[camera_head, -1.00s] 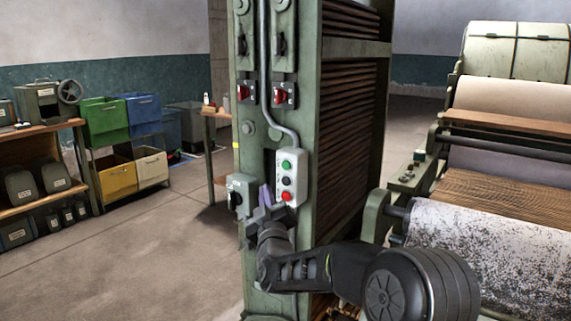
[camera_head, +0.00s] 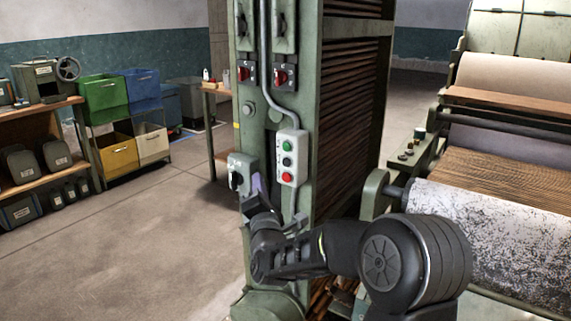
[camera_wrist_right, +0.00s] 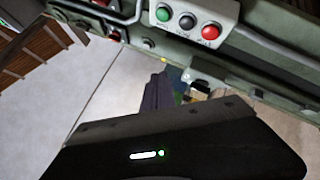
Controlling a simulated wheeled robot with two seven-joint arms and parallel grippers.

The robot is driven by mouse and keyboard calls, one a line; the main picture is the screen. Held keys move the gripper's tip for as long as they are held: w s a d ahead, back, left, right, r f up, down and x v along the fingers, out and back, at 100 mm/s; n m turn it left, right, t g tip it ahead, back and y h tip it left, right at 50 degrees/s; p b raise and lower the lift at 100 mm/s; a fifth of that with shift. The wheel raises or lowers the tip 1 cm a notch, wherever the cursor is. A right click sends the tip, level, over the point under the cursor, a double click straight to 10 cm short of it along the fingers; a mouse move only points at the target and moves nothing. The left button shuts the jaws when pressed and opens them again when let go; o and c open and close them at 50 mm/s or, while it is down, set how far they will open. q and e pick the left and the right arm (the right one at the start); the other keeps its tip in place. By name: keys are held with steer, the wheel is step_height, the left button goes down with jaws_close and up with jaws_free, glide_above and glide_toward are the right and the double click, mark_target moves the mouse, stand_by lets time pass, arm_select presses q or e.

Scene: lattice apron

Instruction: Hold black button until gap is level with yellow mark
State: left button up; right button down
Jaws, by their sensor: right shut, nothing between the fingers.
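A pale control box (camera_head: 290,157) on the green machine post carries a green button, a black button (camera_head: 287,161) and a red button in a column. In the right wrist view the black button (camera_wrist_right: 187,22) sits between green and red. A small yellow mark (camera_head: 236,124) is on the post's left edge. My right gripper (camera_head: 258,187) is shut and empty, low and left of the control box, apart from the black button. Its fingers (camera_wrist_right: 157,92) also show in the right wrist view. I cannot clearly make out the gap. My left gripper is not in view.
A grey switch box (camera_head: 240,172) sits on the post behind my right gripper's fingers. A conduit runs up from the control box. Large rollers (camera_head: 490,240) stand at the right. Shelves and coloured bins (camera_head: 103,100) are at the left, with clear floor between.

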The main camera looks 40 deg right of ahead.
steer(key=shift+w+d+b, duration=0.2)
steer(key=shift+w+d, duration=0.25)
steer(key=shift+d, duration=0.95)
steer(key=shift+w+d+b, duration=0.2)
steer(key=shift+w+d, duration=0.2)
steer(key=shift+d, duration=1.05)
steer(key=shift+w+d+b, duration=0.2)
steer(key=shift+w+d, duration=0.25)
steer(key=shift+d, duration=0.95)
steer(key=shift+w+d, duration=0.1)
steer(key=shift+d, duration=0.25)
steer(key=shift+w+d+b, duration=0.15)
steer(key=shift+d+b, duration=0.2)
steer(key=shift+d, duration=0.2)
steer(key=shift+a, duration=0.15)
steer(key=shift+s+a, duration=0.3)
steer(key=shift+a, duration=0.45)
steer(key=shift+a, duration=0.15)
steer(key=shift+s+a, duration=0.25)
steer(key=shift+a, duration=0.5)
steer(key=shift+s+a, duration=0.2)
steer(key=shift+a, duration=0.55)
steer(key=shift+s+a, duration=0.25)
steer(key=shift+a, duration=0.5)
